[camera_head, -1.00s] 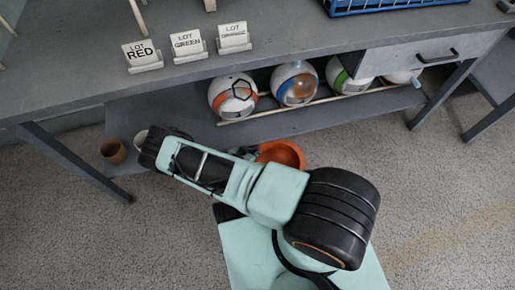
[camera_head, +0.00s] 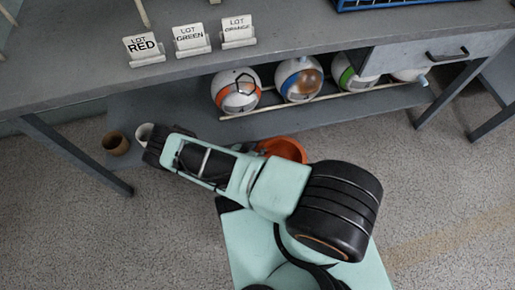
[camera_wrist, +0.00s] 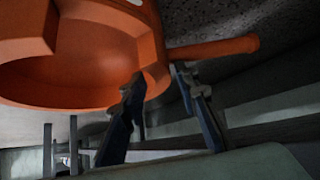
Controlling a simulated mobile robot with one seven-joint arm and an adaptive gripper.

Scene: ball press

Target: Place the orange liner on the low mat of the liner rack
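The orange liner (camera_wrist: 85,75) looks like an open round bowl, with a rod-like orange part (camera_wrist: 215,48) reaching right. In the wrist view it fills the upper left, close to the camera. My gripper (camera_wrist: 160,80) has its two dark fingers on either side of the liner's edge and seems shut on it; the exact contact is partly in shadow. In the head view the liner (camera_head: 284,148) shows only partly behind my teal arm, in front of the bench's lower shelf. My fingers are hidden there. I cannot make out the liner rack or its low mat.
Several striped balls (camera_head: 300,79) sit on the lower shelf (camera_head: 190,118) behind a thin rail. A brown cup (camera_head: 116,144) and a white cup (camera_head: 144,133) stand at its left. Lot signs (camera_head: 191,40) and a blue crate (camera_head: 400,4) are on the bench top. A drawer (camera_head: 440,57) hangs at right.

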